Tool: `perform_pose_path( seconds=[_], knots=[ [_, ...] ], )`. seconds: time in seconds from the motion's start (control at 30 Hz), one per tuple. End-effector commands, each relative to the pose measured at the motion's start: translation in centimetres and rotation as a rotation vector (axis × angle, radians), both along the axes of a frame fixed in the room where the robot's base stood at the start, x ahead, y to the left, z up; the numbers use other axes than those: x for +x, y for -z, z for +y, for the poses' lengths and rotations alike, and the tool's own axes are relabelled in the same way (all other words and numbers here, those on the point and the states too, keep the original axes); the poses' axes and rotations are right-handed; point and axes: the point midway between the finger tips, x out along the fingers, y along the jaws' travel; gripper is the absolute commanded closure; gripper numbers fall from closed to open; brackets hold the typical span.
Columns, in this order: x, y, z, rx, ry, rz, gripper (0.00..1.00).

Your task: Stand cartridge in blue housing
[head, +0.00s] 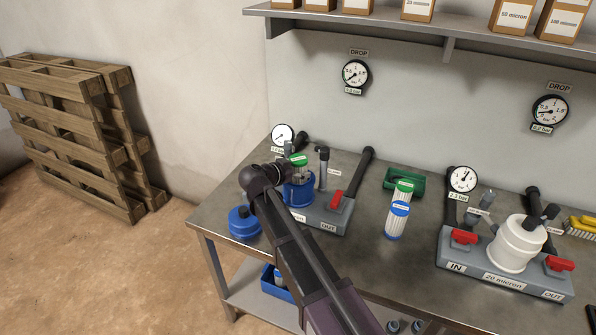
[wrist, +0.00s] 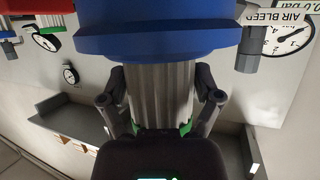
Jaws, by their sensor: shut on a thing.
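The blue housing (head: 299,192) is an open bowl on the left grey manifold on the bench. A pleated pale cartridge with a green cap (head: 299,159) stands roughly upright over it. My gripper (head: 290,178) is shut on this cartridge, partly hidden by my own wrist in the head view. In the wrist view, which is upside down, my gripper (wrist: 160,92) clasps the cartridge (wrist: 160,85) on both sides. Its lower end disappears behind the blue housing rim (wrist: 160,40). How deep it sits inside cannot be told.
A blue lid (head: 244,222) lies at the bench's left edge. A red-handled valve (head: 332,199) and upright pipes crowd the housing. A white housing (head: 517,243) is farther right.

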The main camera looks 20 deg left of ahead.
Motion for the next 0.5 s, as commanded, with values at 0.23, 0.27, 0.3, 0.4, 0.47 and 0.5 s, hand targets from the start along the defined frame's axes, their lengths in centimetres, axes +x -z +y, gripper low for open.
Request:
perform_pose_path(
  seconds=[0.23, 0.27, 0.3, 0.4, 0.47, 0.5],
  knots=[
    [0.00, 0.68, 0.00, 0.000, 0.000, 0.000, 0.73],
    [0.00, 0.75, 0.00, 0.000, 0.000, 0.000, 0.73],
    [0.01, 0.82, 0.00, 0.000, 0.000, 0.000, 0.73],
    [0.00, 1.04, 0.00, 0.000, 0.000, 0.000, 0.73],
    [0.00, 1.13, 0.00, 0.000, 0.000, 0.000, 0.73],
    [-0.02, 1.15, 0.02, 0.000, -0.001, 0.000, 0.73]
  ],
)
